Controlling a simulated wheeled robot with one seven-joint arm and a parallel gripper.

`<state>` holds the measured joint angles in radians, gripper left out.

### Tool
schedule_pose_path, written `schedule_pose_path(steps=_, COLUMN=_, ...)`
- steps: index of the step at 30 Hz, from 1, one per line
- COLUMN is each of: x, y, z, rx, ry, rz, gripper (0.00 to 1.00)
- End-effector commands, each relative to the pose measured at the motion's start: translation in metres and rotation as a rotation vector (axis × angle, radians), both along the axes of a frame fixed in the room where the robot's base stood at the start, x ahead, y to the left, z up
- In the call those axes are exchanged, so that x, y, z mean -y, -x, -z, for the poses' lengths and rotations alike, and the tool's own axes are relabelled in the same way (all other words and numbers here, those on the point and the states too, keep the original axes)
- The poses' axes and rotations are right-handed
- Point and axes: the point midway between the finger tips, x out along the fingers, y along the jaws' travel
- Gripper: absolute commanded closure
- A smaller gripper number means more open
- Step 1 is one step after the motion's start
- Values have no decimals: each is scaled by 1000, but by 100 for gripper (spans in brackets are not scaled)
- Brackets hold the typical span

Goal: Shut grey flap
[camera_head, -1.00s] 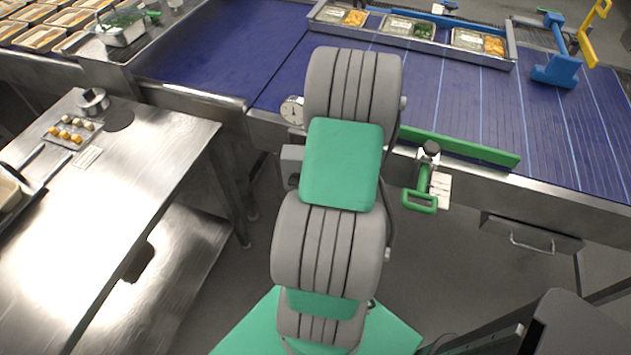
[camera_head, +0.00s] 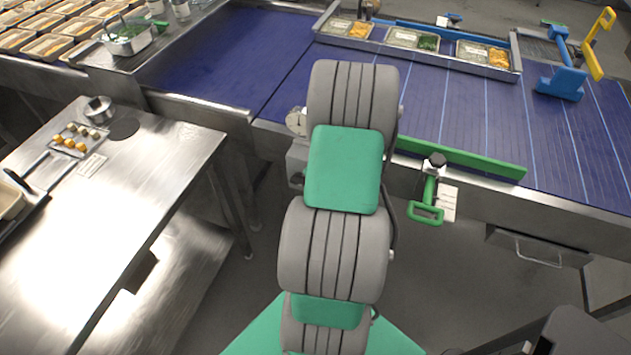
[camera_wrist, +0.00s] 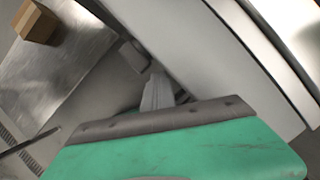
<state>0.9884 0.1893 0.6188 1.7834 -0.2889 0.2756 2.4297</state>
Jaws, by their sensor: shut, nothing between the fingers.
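A pale grey panel (camera_wrist: 205,65) runs diagonally across the wrist view; I cannot tell for sure whether it is the grey flap. My gripper (camera_wrist: 158,90) is shut and empty, its grey fingers close to the panel's edge in the picture. Whether they touch it is unclear. In the head view my arm covers the middle, and the gripper itself is not visible. A grey front with a bar handle (camera_head: 540,250) hangs below the conveyor at the right.
A steel table (camera_head: 130,190) stands at the left, with a small metal pot (camera_head: 99,109). The blue conveyor (camera_head: 440,110) crosses the back, with a green handle (camera_head: 426,212) at its front edge. A brown box (camera_wrist: 38,24) lies on steel in the wrist view.

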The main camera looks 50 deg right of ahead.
Motion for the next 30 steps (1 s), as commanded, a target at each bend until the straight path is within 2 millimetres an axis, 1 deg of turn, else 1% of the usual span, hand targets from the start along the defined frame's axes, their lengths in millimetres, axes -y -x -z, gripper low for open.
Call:
schedule_pose_path(steps=2, x=1, y=0, z=-1, rx=1, ry=1, rz=0, gripper=100)
schedule_pose_path(steps=5, x=-1, y=0, z=-9, rx=1, ry=1, rz=0, gripper=100)
schedule_pose_path(steps=8, x=-7, y=1, z=-28, rx=1, ry=2, rz=-1, gripper=100)
schedule_pose_path(steps=12, x=-19, y=4, z=-61, rx=1, ry=1, rz=-5, gripper=100)
schedule_pose_path(steps=15, x=-27, y=5, z=-79, rx=1, ry=1, rz=-6, gripper=100)
schedule_pose_path(steps=18, x=-33, y=7, z=-91, rx=0, ry=0, rz=-6, gripper=100)
schedule_pose_path(steps=23, x=-36, y=9, z=-94, rx=-1, ry=-1, rz=-4, gripper=100)
schedule_pose_path(steps=26, x=-36, y=9, z=-93, rx=-4, ry=16, rz=-46, gripper=100)
schedule_pose_path(steps=29, x=-38, y=11, z=-92, rx=-21, ry=79, rz=-229, gripper=100)
schedule_pose_path(steps=30, x=-41, y=13, z=-91, rx=-37, ry=109, rz=-349, gripper=100)
